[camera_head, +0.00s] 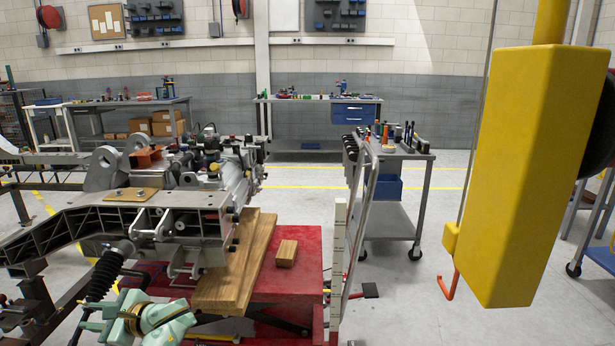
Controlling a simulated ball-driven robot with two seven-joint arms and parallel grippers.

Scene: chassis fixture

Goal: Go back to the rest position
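The grey metal chassis (150,204) with engine parts (232,165) fills the left of the head view. It rests above wooden planks (240,266) on a red lift table (300,262). A pale green part (155,322), which looks like my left gripper, shows at the bottom edge, low in front of the chassis and red table. Its fingers cannot be made out, so I cannot tell whether it is open or shut, and nothing held is visible. My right gripper is not in view.
A large yellow hoist block (522,170) with an orange hook (447,284) hangs close at the right. A tool cart (400,158) stands behind the red table. A small wooden block (287,252) lies on the table. Floor between cart and hoist is mostly clear.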

